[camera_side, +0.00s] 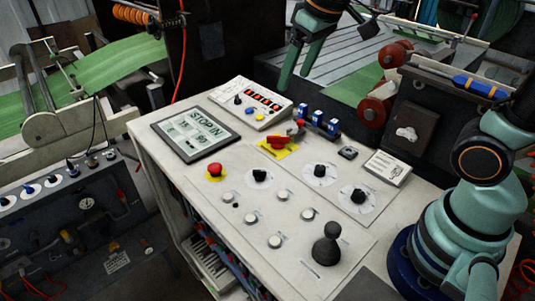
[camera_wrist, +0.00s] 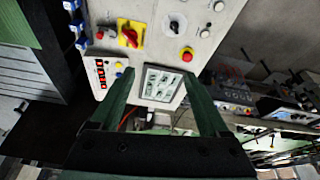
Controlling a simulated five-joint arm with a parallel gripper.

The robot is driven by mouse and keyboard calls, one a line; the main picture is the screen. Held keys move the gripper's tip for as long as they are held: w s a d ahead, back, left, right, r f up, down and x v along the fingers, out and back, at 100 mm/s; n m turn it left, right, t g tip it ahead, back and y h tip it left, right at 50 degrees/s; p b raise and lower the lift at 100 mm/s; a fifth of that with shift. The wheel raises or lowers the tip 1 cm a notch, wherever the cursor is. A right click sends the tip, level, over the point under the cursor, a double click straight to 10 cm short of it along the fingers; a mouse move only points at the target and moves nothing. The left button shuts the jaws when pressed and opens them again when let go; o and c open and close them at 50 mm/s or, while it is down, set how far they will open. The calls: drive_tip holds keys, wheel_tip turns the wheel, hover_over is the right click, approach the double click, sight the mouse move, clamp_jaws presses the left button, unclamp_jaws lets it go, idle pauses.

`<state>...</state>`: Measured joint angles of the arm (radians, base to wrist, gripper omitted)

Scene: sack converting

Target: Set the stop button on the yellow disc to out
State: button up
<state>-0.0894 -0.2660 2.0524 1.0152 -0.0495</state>
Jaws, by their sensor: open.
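The stop button (camera_side: 214,170) is a red mushroom head on a small yellow disc, at the left of the white panel. It also shows in the wrist view (camera_wrist: 187,55), right of centre. The display (camera_side: 195,134) behind it reads "STOP IN"; the screen also shows between my fingers in the wrist view (camera_wrist: 160,83). My gripper (camera_side: 294,80) is open and empty, in the air above the far side of the panel, well away from the button. Its two green fingers also show in the wrist view (camera_wrist: 160,75).
A red rotary handle on a yellow plate (camera_side: 278,144) stands behind the button to the right. Black knobs (camera_side: 320,171), several small white buttons and a black joystick (camera_side: 326,245) stand on the panel. A white box with red digits (camera_side: 252,103) stands behind the display.

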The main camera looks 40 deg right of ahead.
drive_tip(key=w+a+f+n+g, duration=0.2)
drive_tip(key=w+a+f, duration=0.3)
drive_tip(key=w, duration=0.5)
drive_tip(key=n+g, duration=0.2)
approach(215, 166)
wheel_tip(215, 166, down, 8)
drive_tip(key=shift+a, duration=0.1)
